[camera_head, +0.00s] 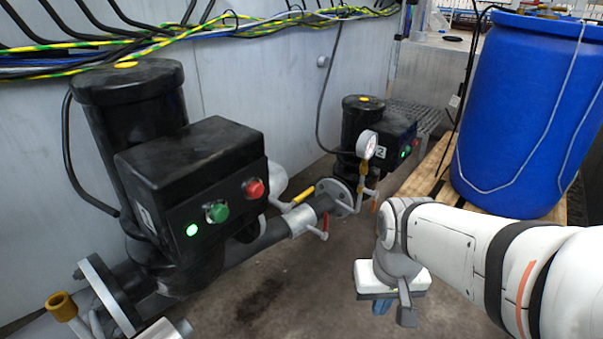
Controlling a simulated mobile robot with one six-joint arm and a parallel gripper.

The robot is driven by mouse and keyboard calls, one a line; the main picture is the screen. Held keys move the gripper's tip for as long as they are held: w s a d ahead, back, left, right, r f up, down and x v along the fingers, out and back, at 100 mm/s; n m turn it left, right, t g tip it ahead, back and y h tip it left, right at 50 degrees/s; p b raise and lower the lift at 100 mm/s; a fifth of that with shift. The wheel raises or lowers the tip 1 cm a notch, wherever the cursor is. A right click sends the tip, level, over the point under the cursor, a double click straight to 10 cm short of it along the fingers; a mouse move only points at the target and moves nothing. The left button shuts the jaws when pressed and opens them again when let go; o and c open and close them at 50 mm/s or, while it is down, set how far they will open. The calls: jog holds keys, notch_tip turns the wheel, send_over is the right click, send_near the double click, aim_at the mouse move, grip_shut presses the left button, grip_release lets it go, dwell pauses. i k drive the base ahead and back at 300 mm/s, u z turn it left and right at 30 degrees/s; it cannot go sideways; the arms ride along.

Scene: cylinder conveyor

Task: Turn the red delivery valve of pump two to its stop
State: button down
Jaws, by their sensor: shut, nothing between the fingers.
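Pump two (362,122) is the farther black pump against the wall, with a "2" on its motor box. A small red lever handle (374,206) shows below its gauge, just left of my arm's wrist. Another red lever (318,232) sits on the pipe between the two pumps, nearer to me. I cannot tell for certain which red handle is the delivery valve. My gripper (381,307) points down over the floor, right of and nearer than both levers, apart from them. It is shut and empty; its fingertips are mostly hidden behind the wrist parts.
The nearer pump (190,185) with green and red buttons fills the left. A yellow-handled valve (303,193) and a gauge (367,144) stand along the pipework. A blue drum (520,110) stands on a pallet at right. Floor between pipe and arm is clear.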

aim_at(325, 235)
jog(key=u, duration=0.1)
jog(key=i, duration=1)
jog(key=u, duration=0.15)
jog(key=k, duration=1)
jog(key=z, duration=0.6)
jog(key=i, duration=1.05)
jog(key=u, duration=1)
